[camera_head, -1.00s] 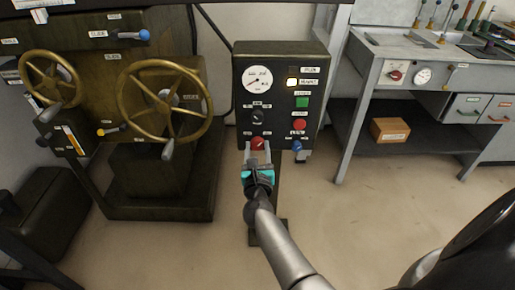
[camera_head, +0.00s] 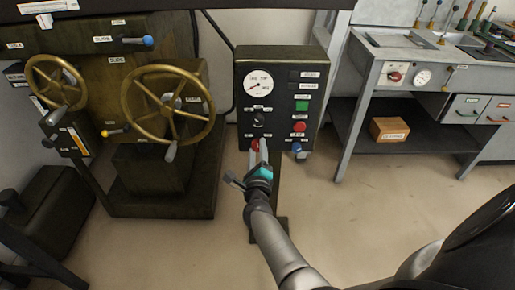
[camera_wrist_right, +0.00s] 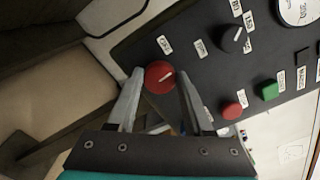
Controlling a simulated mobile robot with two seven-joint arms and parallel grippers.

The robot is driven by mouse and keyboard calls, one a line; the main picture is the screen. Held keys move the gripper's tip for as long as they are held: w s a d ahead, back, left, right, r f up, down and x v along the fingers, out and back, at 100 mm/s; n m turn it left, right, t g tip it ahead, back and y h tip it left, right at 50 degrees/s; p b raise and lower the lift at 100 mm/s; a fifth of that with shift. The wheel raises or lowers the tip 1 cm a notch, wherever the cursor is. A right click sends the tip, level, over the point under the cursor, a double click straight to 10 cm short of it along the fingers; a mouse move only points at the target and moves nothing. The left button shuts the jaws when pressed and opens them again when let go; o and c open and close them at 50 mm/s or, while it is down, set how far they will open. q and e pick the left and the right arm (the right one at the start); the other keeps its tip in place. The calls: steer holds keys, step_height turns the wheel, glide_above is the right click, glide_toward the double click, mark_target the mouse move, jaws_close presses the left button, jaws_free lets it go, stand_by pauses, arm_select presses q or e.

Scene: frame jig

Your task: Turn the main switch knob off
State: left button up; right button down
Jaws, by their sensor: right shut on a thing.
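The main switch knob is a red round knob (camera_head: 255,145) low on the dark control panel (camera_head: 244,98). In the right wrist view the knob (camera_wrist_right: 159,77) shows a pale pointer line, set at a slant. My right gripper (camera_head: 259,152) reaches up to it from below, with its wrist rolled. In the wrist view its two grey fingers (camera_wrist_right: 161,82) stand on either side of the knob and are shut on it. In the head view the fingers hide part of the knob. My left gripper is not in view.
The panel also holds a white gauge (camera_head: 258,79), a black selector (camera_head: 259,119), a green button (camera_head: 302,105), a red button (camera_head: 300,127) and a blue knob (camera_head: 297,146). A machine with brass handwheels (camera_head: 167,104) stands left. A grey bench (camera_head: 350,90) stands right.

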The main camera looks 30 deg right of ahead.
steer(key=n+p, duration=0.1)
steer(key=n, duration=0.2)
steer(key=shift+n, duration=0.4)
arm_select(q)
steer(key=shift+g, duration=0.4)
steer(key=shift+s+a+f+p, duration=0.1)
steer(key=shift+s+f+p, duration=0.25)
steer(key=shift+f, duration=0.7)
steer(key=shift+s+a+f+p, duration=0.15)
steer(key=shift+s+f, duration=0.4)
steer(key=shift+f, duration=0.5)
arm_select(e)
steer(key=shift+f+n, duration=0.2)
steer(key=shift+n, duration=1.6)
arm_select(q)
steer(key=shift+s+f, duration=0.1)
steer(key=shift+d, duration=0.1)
arm_select(e)
steer(key=shift+c, duration=1.6)
jaws_free()
steer(key=shift+s+a, duration=0.3)
steer(key=shift+s, duration=0.05)
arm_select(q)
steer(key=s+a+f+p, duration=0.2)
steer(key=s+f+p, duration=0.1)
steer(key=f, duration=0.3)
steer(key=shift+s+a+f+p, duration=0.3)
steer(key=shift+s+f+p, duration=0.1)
arm_select(e)
steer(key=v, duration=1.1)
